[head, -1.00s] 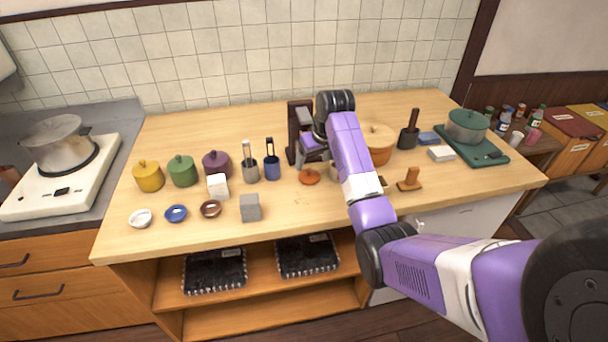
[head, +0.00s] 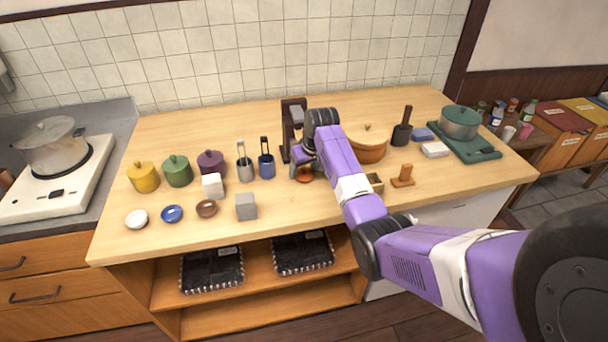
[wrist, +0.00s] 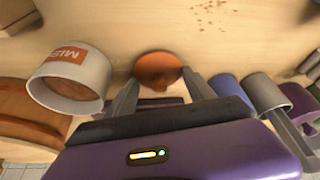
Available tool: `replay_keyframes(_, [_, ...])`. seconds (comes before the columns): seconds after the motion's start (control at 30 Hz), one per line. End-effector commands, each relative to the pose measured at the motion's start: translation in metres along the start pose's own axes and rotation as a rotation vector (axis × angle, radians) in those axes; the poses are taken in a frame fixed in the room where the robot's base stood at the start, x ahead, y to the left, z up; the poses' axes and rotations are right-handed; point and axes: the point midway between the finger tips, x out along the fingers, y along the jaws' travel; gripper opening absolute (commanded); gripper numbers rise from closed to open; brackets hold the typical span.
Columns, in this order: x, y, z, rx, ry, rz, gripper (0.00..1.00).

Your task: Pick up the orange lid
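The orange lid (head: 304,180) lies on the wooden counter, partly hidden by my gripper (head: 304,170) in the head view. In the wrist view the round orange lid (wrist: 158,68) is just beyond my open fingers (wrist: 160,82), roughly centred between their tips. Its knob points toward my gripper. The fingers look apart from the lid and hold nothing. The exact gap to it is hard to tell.
A blue holder (wrist: 230,90) and a grey holder (wrist: 265,92) are on the right. The orange pot (head: 368,153) stands right of my forearm.

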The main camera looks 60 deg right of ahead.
Motion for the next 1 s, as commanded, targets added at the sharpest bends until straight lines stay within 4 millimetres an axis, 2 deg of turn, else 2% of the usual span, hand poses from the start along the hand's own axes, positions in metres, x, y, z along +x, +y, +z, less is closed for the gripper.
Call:
replay_keyframes(0.03, [0.000, 0.000, 0.000, 0.000, 0.000, 0.000, 0.29])
replay_keyframes(0.07, [0.000, 0.000, 0.000, 0.000, 0.000, 0.000, 0.24])
replay_keyframes(0.37, [-0.002, 0.000, -0.001, 0.000, 0.001, 0.000, 0.24])
replay_keyframes(0.57, [-0.016, 0.000, -0.008, -0.001, 0.003, 0.001, 0.24])
replay_keyframes(0.77, [-0.052, 0.000, -0.023, -0.001, 0.006, 0.001, 0.24])
replay_keyframes(1.0, [-0.108, 0.000, -0.046, -0.001, 0.006, 0.001, 0.24])
